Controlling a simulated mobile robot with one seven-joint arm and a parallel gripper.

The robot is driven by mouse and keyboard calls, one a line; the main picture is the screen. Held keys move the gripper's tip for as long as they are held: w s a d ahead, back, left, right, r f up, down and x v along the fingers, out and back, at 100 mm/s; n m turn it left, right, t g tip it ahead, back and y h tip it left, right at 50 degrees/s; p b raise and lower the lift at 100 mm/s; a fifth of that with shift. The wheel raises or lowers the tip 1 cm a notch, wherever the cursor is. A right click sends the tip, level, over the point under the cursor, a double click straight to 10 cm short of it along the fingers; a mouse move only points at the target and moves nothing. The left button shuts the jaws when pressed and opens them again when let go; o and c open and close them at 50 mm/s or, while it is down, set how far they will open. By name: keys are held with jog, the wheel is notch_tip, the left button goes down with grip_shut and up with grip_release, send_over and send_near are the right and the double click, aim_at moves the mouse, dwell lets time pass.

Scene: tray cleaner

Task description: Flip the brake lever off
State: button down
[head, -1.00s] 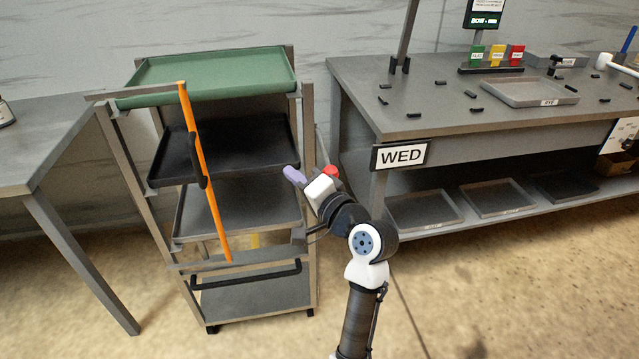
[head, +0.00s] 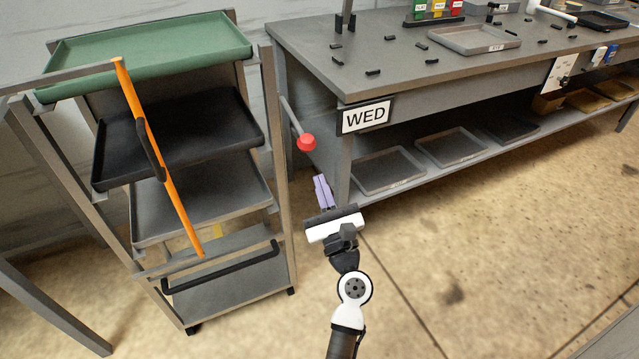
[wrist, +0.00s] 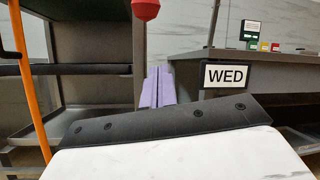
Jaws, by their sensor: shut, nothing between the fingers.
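The brake lever is a grey rod with a red knob (head: 306,142) on the right side of the cart (head: 270,120). The rod slopes down from upper left to the knob. The knob also shows at the top of the wrist view (wrist: 145,8). My gripper (head: 322,182) has purple fingers, which are shut and empty. In the head view the fingertips are a little below and to the right of the knob, apart from it. In the wrist view the fingers (wrist: 157,72) point up, below the knob.
The cart holds a green tray (head: 150,52) on top and dark trays below. An orange bar (head: 160,165) crosses its front. A grey workbench (head: 400,60) with a WED sign (head: 366,117) stands close on the right. Open floor (head: 470,260) lies at front right.

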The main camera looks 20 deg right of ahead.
aim_at(295, 121)
jog(key=w+r+p, duration=0.3)
jog(key=w+r, duration=0.1)
jog(key=r, duration=0.1)
jog(key=shift+a+r+p, duration=0.3)
jog(key=shift+a+r, duration=0.1)
jog(key=shift+d+r, duration=0.1)
